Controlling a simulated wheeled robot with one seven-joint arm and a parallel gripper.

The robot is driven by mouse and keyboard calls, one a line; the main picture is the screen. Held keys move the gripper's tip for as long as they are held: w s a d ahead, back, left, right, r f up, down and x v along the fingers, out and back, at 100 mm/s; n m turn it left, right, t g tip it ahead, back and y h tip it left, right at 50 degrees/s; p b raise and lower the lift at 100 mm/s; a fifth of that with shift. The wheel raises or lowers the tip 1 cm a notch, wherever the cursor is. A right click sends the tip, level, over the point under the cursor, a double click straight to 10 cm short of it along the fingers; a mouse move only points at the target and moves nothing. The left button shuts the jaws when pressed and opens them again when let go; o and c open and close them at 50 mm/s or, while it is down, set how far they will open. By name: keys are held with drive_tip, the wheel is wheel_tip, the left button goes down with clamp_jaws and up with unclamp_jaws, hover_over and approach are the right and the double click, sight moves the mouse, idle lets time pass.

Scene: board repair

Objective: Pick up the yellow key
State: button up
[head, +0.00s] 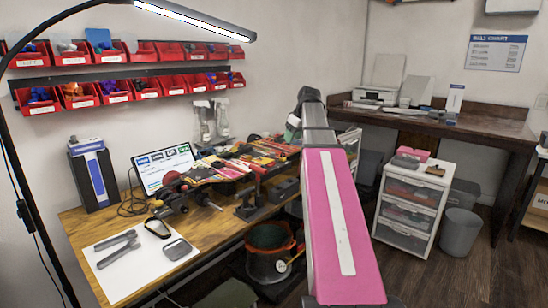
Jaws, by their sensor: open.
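I cannot make out a yellow key in the head view. A long board with a red, yellow and dark pattern (222,170) lies on supports on the wooden workbench (100,218); small yellowish patches show on it, but they are too small to tell apart. My arm, with a broad pink link, rises in front of the bench's right end and hides part of what is behind it. My gripper's fingers cannot be made out, and neither can anything held in them.
A white mat (118,275) holds grey tools (115,245). A lamp (190,15) overhangs the bench. A bucket (268,255) sits below. A white drawer cart (412,205) and a bin (460,231) stand right.

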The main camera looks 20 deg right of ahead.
sight(284, 154)
drive_tip(key=x, duration=1)
drive_tip(key=shift+w+a+f, duration=0.2)
drive_tip(key=shift+w+a, duration=0.25)
drive_tip(key=c, duration=1)
